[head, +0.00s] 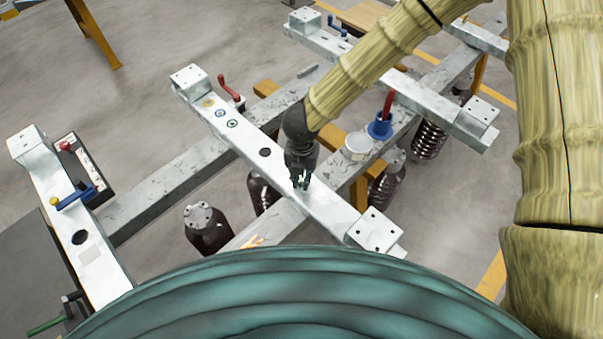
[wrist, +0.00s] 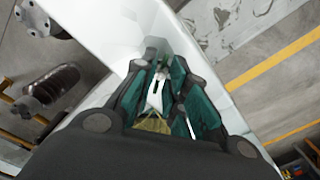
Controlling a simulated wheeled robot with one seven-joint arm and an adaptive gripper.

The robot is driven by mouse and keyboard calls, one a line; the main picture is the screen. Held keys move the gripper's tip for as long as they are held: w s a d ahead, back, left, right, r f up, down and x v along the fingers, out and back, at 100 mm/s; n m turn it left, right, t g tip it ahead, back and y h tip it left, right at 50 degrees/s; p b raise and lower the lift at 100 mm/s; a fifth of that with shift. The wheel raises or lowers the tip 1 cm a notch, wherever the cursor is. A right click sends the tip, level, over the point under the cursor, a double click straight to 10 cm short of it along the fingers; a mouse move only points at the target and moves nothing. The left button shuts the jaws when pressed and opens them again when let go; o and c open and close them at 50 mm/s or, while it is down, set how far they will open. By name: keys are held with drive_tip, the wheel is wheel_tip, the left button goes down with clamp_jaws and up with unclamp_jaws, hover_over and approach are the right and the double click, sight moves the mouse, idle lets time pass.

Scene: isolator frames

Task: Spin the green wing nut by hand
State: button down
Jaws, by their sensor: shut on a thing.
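My gripper (head: 301,182) points down onto the white crossbeam (head: 335,213), towards its near right end. Its dark fingers are closed in on something at the beam's top. The wrist view shows the gripper (wrist: 163,85) from behind, with teal surfaces inside the fingers and a narrow gap between them. The green wing nut is mostly hidden by the fingers; I cannot clearly separate its green from the teal finger parts. A small olive-yellow piece (wrist: 152,124) shows low between the fingers.
A blue cup-like part with a red handle (head: 381,125) and a white round cap (head: 358,146) stand behind the gripper on a grey beam. A red lever (head: 230,88) rises beside the crossbeam. A blue-handled valve (head: 74,197) is at left.

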drive_tip(key=n+p, duration=0.4)
drive_tip(key=n, duration=0.2)
drive_tip(key=shift+r+p, duration=0.15)
drive_tip(key=shift+p, duration=0.2)
drive_tip(key=n+p, duration=0.4)
drive_tip(key=n, duration=0.2)
drive_tip(key=shift+n, duration=0.4)
drive_tip(key=n+p, duration=0.3)
drive_tip(key=n, duration=0.3)
drive_tip(key=n+p, duration=0.3)
drive_tip(key=n, duration=0.4)
drive_tip(key=shift+n, duration=0.3)
drive_tip(key=n+p, duration=0.1)
drive_tip(key=n, duration=0.2)
drive_tip(key=shift+n, duration=0.3)
drive_tip(key=n, duration=0.3)
drive_tip(key=shift+f+n+p, duration=0.2)
drive_tip(key=shift+n+p, duration=0.1)
drive_tip(key=n, duration=0.3)
drive_tip(key=shift+n, duration=0.3)
drive_tip(key=n, duration=0.3)
drive_tip(key=shift+n, duration=0.4)
drive_tip(key=n, duration=0.5)
drive_tip(key=shift+n, duration=0.3)
drive_tip(key=shift+n+b, duration=0.8)
drive_tip(key=shift+n, duration=0.4)
drive_tip(key=shift+n+b, duration=0.85)
drive_tip(key=shift+n, duration=0.65)
